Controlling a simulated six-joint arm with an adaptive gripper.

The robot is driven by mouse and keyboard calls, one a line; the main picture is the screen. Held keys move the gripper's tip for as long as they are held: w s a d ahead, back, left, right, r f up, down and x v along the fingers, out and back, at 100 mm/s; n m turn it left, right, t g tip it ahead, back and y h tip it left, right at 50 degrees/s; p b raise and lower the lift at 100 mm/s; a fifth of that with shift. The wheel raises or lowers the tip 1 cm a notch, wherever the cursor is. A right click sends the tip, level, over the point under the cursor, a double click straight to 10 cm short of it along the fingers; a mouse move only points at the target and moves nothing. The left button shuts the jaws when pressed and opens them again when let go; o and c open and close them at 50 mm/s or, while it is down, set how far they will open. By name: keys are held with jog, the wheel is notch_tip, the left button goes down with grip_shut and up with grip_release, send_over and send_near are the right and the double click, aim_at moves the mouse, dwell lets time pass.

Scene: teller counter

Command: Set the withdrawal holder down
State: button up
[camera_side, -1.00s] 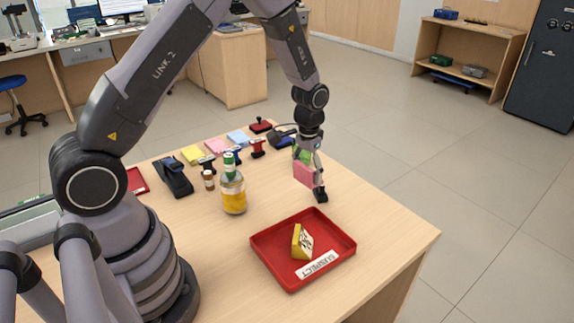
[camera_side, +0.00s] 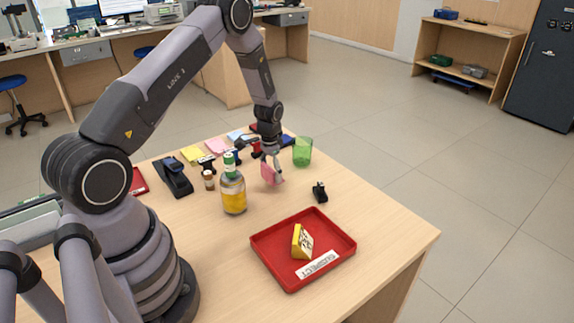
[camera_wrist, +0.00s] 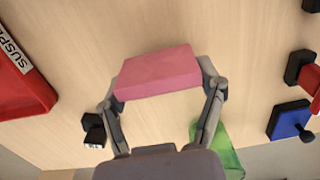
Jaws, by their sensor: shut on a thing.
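The withdrawal holder looks to be the pink block (camera_side: 271,175) held in my gripper (camera_side: 270,160); no label on it can be read. In the wrist view the pink block (camera_wrist: 157,72) sits between my two fingertips (camera_wrist: 160,85), with a finger at each end. My gripper is shut on it, above the table to the right of the bottle. I cannot tell whether its lower edge touches the table.
A green cup (camera_side: 303,151) stands right of my gripper, and a small black item (camera_side: 320,192) lies nearer. A yellow bottle (camera_side: 233,190) stands at left. Stamps and pads (camera_side: 216,146) lie behind. A red tray (camera_side: 345,252) holds a yellow wedge (camera_side: 301,243).

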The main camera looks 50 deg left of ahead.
jog(key=shift+f, duration=1.2)
jog(key=shift+f, duration=0.15)
jog(key=o, duration=1.2)
jog(key=shift+c, duration=0.2)
